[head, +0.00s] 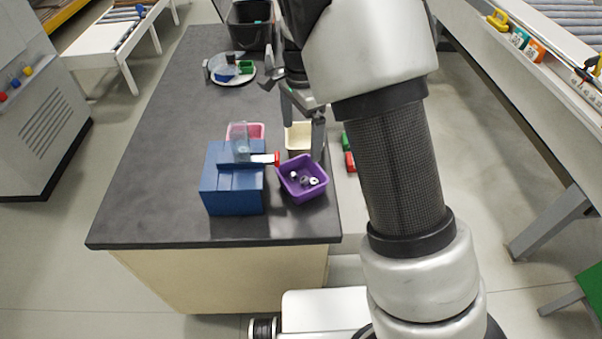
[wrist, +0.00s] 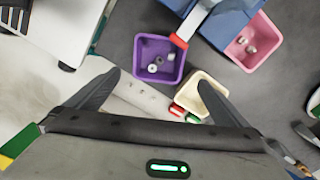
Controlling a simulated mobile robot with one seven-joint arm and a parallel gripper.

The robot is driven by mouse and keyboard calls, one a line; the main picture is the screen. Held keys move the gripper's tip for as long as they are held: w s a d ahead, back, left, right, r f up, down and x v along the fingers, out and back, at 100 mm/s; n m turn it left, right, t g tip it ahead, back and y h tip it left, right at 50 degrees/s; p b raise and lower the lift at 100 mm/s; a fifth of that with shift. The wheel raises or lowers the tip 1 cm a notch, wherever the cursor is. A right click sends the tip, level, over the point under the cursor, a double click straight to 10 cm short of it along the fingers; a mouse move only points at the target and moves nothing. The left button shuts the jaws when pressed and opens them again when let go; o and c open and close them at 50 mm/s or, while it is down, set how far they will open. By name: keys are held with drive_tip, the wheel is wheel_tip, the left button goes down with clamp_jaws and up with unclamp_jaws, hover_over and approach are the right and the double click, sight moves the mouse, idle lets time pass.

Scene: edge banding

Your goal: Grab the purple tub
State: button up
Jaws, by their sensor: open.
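The purple tub (head: 303,180) stands on the dark table near its right front edge, with a few small grey and white parts inside. In the wrist view the purple tub (wrist: 158,60) lies ahead of my fingers, near the picture's middle. My gripper (head: 304,118) is above the table, behind the purple tub and over the cream tub (head: 298,138). In the wrist view my gripper (wrist: 165,85) has its two fingers spread wide, with nothing held between them. The fingers are apart from the purple tub.
A blue machine (head: 233,185) with a red-tipped arm stands left of the purple tub, the red tip at its rim. A pink tub (wrist: 254,42) is beside the machine. A plate (head: 232,72) and a black bin (head: 250,25) are farther back. The table's left is clear.

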sight(302, 182)
wheel_tip(302, 182, down, 16)
drive_tip(key=shift+s+d+r, duration=0.1)
drive_tip(key=c, duration=0.8)
drive_tip(key=shift+o, duration=0.2)
drive_tip(key=shift+r, duration=0.1)
